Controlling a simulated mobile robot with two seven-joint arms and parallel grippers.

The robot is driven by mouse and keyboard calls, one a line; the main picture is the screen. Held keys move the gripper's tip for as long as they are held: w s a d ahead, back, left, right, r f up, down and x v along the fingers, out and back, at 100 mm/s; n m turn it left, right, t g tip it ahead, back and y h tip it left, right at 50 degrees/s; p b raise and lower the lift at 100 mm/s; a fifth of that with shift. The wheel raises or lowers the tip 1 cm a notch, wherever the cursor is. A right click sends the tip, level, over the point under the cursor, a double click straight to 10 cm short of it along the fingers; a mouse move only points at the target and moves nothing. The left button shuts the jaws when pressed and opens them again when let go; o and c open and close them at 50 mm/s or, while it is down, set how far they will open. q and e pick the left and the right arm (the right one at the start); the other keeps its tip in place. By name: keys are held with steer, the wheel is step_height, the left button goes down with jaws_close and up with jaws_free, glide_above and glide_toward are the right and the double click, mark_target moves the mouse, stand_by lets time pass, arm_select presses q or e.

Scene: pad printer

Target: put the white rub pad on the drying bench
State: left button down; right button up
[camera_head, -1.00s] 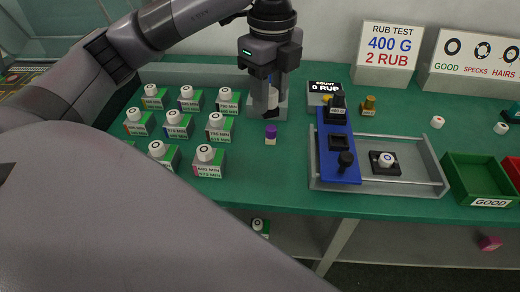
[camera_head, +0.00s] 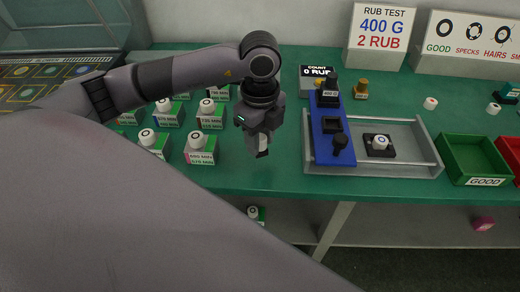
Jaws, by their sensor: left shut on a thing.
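My left gripper (camera_head: 262,148) is low over the green table, left of the blue slide fixture. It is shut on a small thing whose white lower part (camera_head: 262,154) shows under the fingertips. This fits the white rub pad with a purple top seen there earlier; its top is now hidden by the fingers. I cannot tell whether it touches the table. No surface is clearly marked as the drying bench. My right gripper is not in view.
Several labelled blocks with white round parts (camera_head: 200,146) stand left of the gripper. The blue slide fixture (camera_head: 331,150) in a grey tray (camera_head: 400,185) is close on its right. A green GOOD bin (camera_head: 470,158) is farther right. Bare table (camera_head: 265,178) lies in front.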

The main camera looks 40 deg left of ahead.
arm_select(q)
step_height(320, 180, down, 4)
steer(key=shift+f, duration=0.15)
steer(key=shift+f, duration=0.1)
steer(key=c, duration=0.7)
jaws_free()
steer(key=shift+r, duration=0.2)
step_height(320, 180, up, 12)
